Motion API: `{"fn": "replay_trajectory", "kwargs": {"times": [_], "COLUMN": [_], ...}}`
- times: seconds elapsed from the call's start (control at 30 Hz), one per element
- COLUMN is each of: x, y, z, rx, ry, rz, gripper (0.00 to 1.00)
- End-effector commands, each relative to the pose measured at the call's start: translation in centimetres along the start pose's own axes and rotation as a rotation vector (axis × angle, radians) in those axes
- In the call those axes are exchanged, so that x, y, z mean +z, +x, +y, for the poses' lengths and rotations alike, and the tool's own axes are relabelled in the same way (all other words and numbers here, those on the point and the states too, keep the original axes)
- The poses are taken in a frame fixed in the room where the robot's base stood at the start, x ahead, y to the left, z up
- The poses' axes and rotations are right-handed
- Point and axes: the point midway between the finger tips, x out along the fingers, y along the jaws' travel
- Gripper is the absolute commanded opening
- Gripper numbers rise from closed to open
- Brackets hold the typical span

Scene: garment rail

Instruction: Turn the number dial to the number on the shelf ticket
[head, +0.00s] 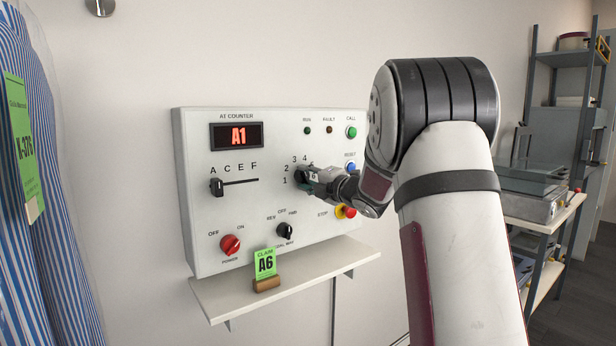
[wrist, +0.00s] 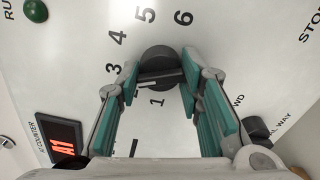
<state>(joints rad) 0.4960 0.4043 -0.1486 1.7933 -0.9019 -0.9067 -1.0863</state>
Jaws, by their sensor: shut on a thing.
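The number dial (wrist: 157,60) is a round black knob, seen in the wrist view with the numbers 1, 3, 4, 5 and 6 around it. My gripper (wrist: 158,80) is shut on the dial, with a teal-padded finger on either side. In the head view my gripper (head: 311,177) hides most of the dial and the higher numbers. The shelf ticket (head: 265,263) is green, reads A6 and stands in a wooden holder on the shelf. The red display (head: 237,136) reads A1. I cannot make out where the dial's pointer stands.
The panel (head: 200,240) also bears a letter slider (head: 217,187) at A, a red power knob (head: 230,244), a black mode knob (head: 285,231) and a red stop button (head: 345,211). Striped garments (head: 50,200) hang at the left. A rack (head: 545,190) stands at the right.

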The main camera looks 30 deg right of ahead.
Motion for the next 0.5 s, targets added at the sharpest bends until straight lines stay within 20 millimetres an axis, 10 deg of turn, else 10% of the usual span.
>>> {"fn": "replay_trajectory", "kwargs": {"times": [0.5], "x": [0.12], "y": [-0.19], "z": [-0.11], "rx": [-0.006], "ry": [0.494], "rz": [-0.003], "gripper": [0.06]}}
